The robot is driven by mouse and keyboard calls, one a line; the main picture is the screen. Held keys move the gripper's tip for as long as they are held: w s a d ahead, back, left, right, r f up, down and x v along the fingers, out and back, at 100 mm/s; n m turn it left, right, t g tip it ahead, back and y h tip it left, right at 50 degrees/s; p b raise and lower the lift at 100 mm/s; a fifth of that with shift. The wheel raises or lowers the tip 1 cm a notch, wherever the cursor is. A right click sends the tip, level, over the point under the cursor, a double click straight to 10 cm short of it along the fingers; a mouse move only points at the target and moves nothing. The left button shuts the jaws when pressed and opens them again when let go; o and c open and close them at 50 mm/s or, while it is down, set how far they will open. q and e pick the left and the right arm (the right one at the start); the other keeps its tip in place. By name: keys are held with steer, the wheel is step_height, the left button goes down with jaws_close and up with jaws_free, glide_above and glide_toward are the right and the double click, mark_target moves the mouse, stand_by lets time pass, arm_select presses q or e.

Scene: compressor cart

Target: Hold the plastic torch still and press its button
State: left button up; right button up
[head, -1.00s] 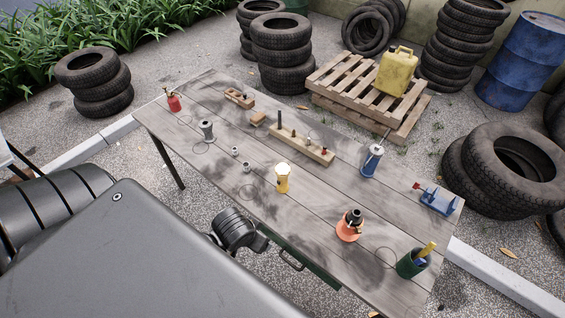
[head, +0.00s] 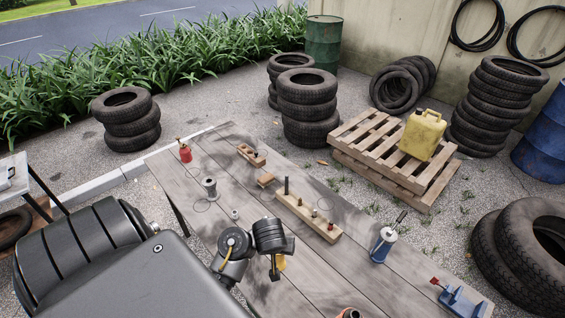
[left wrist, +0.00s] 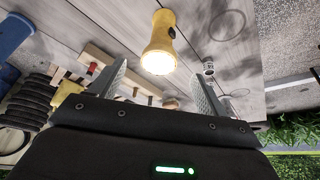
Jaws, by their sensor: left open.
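The yellow plastic torch (left wrist: 160,38) stands on the table with its pale, bright lens end up, nearest my gripper in the left wrist view. A dark button (left wrist: 172,32) shows on its side. In the head view, only a bit of the torch (head: 281,262) shows behind my arm. My left gripper (left wrist: 159,70) is open, its two fingers apart on either side of the lens end's line in the wrist view. Nothing is between the fingertips that I can see as held; contact cannot be told. My right gripper is not in view.
The wooden table (head: 225,150) also bears a peg block (head: 308,214), a red oil can (head: 185,152), a grey spool (head: 210,188), a blue-based can (head: 383,245) and a blue holder (head: 462,302). A pallet (head: 380,150) and tyre stacks stand behind.

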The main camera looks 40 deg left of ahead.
mark_target(279, 256)
arm_select(q)
steer(key=x, duration=0.5)
steer(key=shift+a+f, duration=0.2)
steer(key=shift+f, duration=0.05)
steer(key=b+x, duration=0.2)
steer(key=x, duration=0.3)
steer(key=shift+d, duration=0.1)
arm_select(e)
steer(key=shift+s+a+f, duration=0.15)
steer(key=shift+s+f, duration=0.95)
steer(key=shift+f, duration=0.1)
arm_select(q)
steer(key=c, duration=1.2)
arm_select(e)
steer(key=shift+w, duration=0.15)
arm_select(q)
steer(key=shift+o, duration=0.2)
steer(key=shift+w, duration=0.1)
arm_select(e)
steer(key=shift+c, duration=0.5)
